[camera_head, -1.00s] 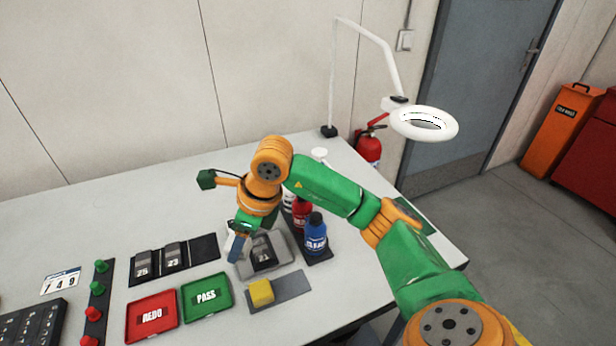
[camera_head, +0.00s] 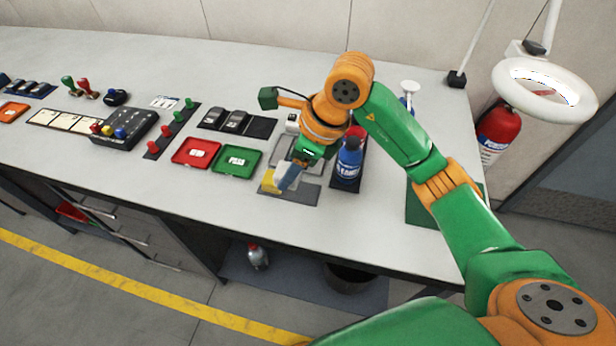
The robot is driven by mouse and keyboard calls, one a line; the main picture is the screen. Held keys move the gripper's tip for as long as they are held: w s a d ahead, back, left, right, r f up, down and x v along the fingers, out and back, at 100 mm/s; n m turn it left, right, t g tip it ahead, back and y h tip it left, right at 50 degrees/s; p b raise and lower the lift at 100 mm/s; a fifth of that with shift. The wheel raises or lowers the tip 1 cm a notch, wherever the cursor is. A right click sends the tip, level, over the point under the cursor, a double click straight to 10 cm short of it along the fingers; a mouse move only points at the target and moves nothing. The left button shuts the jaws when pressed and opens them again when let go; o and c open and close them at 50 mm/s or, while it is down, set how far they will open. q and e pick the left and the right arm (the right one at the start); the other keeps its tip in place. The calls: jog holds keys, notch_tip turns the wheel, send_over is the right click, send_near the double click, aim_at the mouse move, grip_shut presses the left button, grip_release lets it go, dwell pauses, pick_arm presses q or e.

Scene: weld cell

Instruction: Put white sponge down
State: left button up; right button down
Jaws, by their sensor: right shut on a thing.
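My right gripper (camera_head: 287,180) points down over the dark grey mat (camera_head: 304,194) near the table's front edge. It is shut on the white sponge, which is mostly hidden by the fingers; only a small pale patch shows between them. A yellow sponge (camera_head: 268,179) lies on the left part of the same mat, right beside the fingertips. I cannot tell whether the white sponge touches the mat. My left gripper is not in view.
A blue bottle (camera_head: 348,162) stands close to the right of the gripper. A grey tray (camera_head: 283,147) lies behind it, partly hidden. The green tray (camera_head: 236,162) and red tray (camera_head: 196,152) lie to the left. The mat's right part is bare.

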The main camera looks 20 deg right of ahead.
send_over(300, 192)
jog(key=s+d, duration=0.1)
jog(key=f, duration=0.4)
jog(key=shift+d+f, duration=0.1)
jog(key=shift+d, duration=0.1)
notch_tip(300, 192, down, 3)
jog(key=shift+r+p, duration=0.1)
jog(key=shift+p, duration=0.85)
jog(key=shift+w+f, duration=0.1)
jog(key=shift+f, duration=0.25)
jog(key=shift+f+b, duration=0.15)
jog(key=shift+b, duration=0.15)
jog(key=shift+c, duration=1.4)
grip_release()
